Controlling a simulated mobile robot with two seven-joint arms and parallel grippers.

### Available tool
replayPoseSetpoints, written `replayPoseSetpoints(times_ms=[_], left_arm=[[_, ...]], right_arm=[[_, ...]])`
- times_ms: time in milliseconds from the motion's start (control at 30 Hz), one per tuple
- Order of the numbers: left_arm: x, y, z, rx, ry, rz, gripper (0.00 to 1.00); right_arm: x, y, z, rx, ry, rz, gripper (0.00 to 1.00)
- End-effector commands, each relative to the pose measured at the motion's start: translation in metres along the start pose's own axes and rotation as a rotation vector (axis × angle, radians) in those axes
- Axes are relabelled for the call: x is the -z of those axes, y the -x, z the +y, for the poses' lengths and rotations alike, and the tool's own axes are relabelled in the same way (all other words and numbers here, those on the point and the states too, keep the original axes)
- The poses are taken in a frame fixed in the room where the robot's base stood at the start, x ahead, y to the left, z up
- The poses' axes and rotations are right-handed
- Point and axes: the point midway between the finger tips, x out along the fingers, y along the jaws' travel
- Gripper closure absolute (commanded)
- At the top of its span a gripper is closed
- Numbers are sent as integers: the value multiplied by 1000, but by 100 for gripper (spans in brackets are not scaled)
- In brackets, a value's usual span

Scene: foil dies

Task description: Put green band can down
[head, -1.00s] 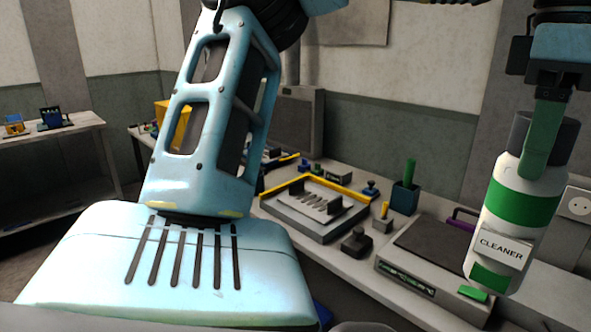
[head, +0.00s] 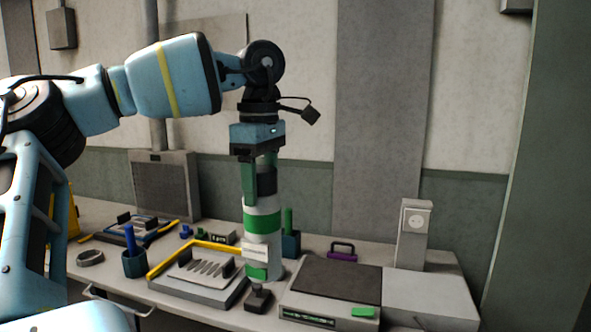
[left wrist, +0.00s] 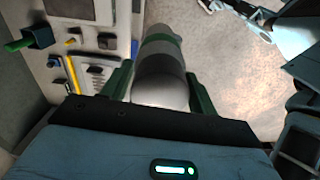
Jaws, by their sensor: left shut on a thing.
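The green band can (head: 263,222) is white with green bands, a dark top and a pale label, and hangs roughly upright in the head view. My left gripper (head: 262,175) is shut on its upper part from above. In the left wrist view the can (left wrist: 160,75) sits between the green fingers of the left gripper (left wrist: 158,92). There the bench lies to its left and floor shows to its right, so the can seems held by the bench's front edge. Its base shows no clear contact with the bench. My right gripper is not in view.
The bench (head: 215,318) holds a yellow-edged tray (head: 190,291), a dark knob-like block (head: 258,300) below the can, and a dark-topped box (head: 335,283). Behind are a green-handled cup (head: 290,242), a purple-handled item (head: 343,252) and a socket post (head: 413,232). A blue-handled cup (head: 134,262) stands left.

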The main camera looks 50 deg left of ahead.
Motion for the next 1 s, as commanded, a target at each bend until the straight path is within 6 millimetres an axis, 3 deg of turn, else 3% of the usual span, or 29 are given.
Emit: replayPoseSetpoints(times_ms=[200,400,600,1000], left_arm=[[46,-55,14,1,-71,-6,98],[72,-120,22,2,-179,-7,98],[81,-176,24,-2,-297,-5,98],[78,-235,20,1,-446,0,98]], right_arm=[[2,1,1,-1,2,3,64],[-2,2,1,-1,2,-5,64],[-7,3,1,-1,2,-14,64],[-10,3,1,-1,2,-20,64]])
